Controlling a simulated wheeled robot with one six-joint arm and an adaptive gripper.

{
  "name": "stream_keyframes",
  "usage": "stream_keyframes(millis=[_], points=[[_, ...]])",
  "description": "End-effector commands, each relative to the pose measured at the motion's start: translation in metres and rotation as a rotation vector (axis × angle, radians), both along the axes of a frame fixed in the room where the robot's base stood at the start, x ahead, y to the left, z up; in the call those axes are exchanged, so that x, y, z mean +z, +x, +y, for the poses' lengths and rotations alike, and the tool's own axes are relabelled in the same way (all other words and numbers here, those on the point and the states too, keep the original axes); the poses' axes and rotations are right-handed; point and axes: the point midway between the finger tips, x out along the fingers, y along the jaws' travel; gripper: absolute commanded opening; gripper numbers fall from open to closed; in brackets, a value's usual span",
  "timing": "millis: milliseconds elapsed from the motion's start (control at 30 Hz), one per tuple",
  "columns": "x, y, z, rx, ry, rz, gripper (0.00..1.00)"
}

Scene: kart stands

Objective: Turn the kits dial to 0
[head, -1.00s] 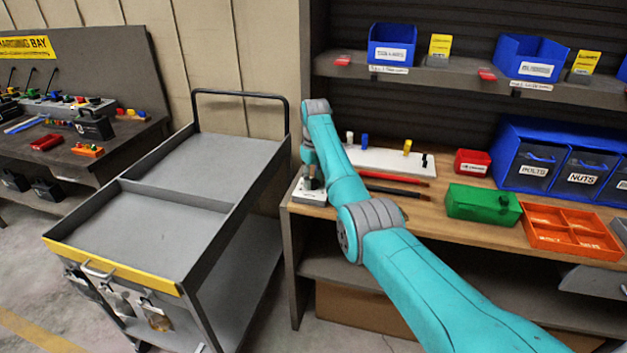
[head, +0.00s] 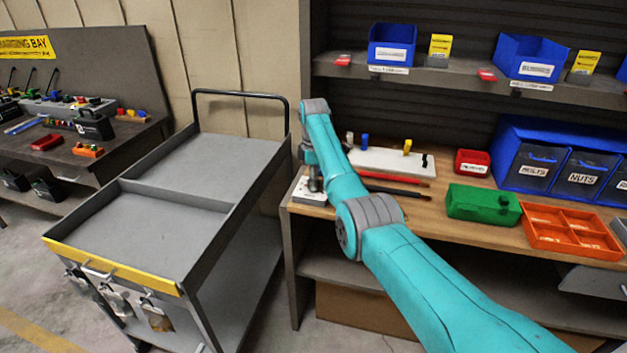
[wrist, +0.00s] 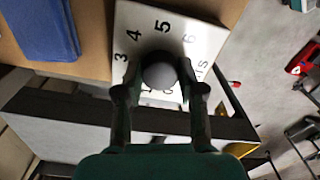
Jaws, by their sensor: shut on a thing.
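The kits dial is a white plate (wrist: 185,35) with black numerals and a round dark knob (wrist: 160,72). My gripper (wrist: 160,88) is shut on the knob, one finger on each side. I cannot see where the knob points. In the head view, the dial plate (head: 309,193) sits at the left front corner of the wooden bench, with my gripper (head: 316,182) directly over it and hiding the knob.
A grey cart (head: 165,215) stands left of the bench (head: 440,215). Right of the dial are red and black rods, a white board (head: 385,162) with small pegs, a green box (head: 483,203) and an orange divided tray (head: 570,232). A blue object (wrist: 40,28) lies near the dial.

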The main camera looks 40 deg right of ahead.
Motion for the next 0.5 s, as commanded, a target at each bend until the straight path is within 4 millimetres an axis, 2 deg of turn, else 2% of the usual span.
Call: stream_keyframes(millis=[200, 500], points=[[-0.0003, 0.0002, 0.0000, 0.177, -0.001, -0.001, 0.04], [-0.0002, 0.0002, 0.0000, 0.341, -0.001, -0.001, 0.04]])
